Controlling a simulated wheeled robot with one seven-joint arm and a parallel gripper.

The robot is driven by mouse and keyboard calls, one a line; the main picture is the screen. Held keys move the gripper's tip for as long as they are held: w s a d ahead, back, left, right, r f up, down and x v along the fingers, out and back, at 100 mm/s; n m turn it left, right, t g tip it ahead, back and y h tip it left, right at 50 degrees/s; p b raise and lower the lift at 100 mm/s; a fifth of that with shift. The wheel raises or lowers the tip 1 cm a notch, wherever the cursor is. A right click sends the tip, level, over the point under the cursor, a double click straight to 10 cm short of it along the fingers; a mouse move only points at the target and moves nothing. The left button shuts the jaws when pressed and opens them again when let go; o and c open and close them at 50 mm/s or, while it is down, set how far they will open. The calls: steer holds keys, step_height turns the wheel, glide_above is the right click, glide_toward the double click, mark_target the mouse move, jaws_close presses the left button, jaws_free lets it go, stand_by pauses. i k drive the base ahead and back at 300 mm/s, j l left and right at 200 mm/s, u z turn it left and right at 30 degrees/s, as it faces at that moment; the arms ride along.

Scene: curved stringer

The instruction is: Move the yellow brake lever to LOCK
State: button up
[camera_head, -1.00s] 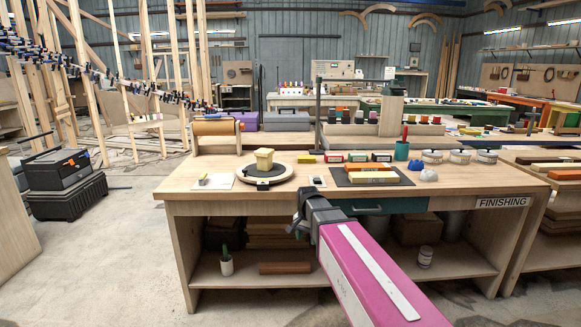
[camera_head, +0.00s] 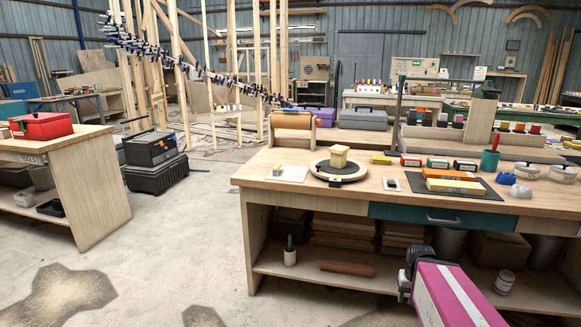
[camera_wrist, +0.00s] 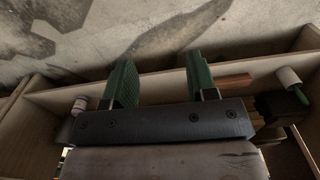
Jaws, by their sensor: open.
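A round turntable (camera_head: 318,170) with a pale rim and dark top stands on the wooden bench (camera_head: 268,165), with a yellow block (camera_head: 339,158) on it. A small black tab (camera_head: 335,184) shows at its front edge. I cannot make out a yellow brake lever or any LOCK marking for certain. My gripper (camera_wrist: 160,62) is open and empty, its two green fingers apart in the wrist view. In the head view its dark wrist end is low at the right, in front of the bench, below the tabletop and away from the turntable; its fingers are not clear there.
A paper sheet (camera_head: 287,173) lies left of the turntable; a small white-framed plate (camera_head: 392,185) lies right of it. A teal drawer (camera_head: 442,218) is under the top. Open floor (camera_head: 200,230) lies to the left.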

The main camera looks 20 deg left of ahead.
mark_target(275, 169)
steer(key=u, duration=1.55)
steer(key=i+j+u, duration=0.15)
steer(key=i+j, duration=0.3)
steer(key=j, duration=0.15)
steer(key=i+j, duration=0.6)
steer(key=j, duration=0.25)
